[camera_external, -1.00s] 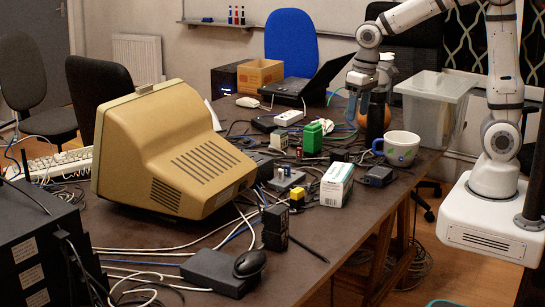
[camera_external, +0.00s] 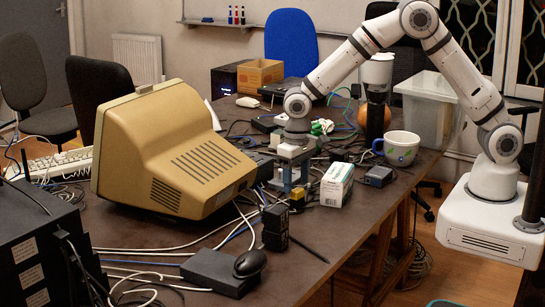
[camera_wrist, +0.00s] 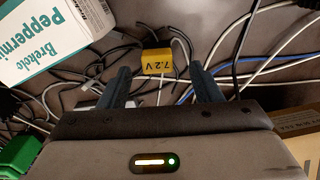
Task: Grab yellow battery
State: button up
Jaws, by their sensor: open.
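The yellow battery (camera_external: 297,194) sits on the table among cables, left of the white and green box. In the wrist view the yellow battery (camera_wrist: 157,62) shows its "7.2 V" label upside down, ahead of my fingers and roughly centred between them. My gripper (camera_external: 291,184) points down over it, with fingertips close to it. In the wrist view my gripper (camera_wrist: 161,70) is open, with a dark finger on each side and nothing held. Whether a finger touches the battery cannot be told.
The white and green peppermint box (camera_external: 337,185) stands just right of the battery, and a black block (camera_external: 275,227) stands in front. A cup (camera_external: 401,148) is farther right. The beige monitor (camera_external: 165,150) is on the left. Loose cables (camera_wrist: 235,70) surround the battery.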

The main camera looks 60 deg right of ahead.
aim_at(297, 189)
notch_tip(297, 189, down, 4)
jog(key=shift+s+d+f, duration=0.1)
jog(key=shift+d+f, duration=0.05)
jog(key=shift+c, duration=0.2)
jog(key=c, duration=1.1)
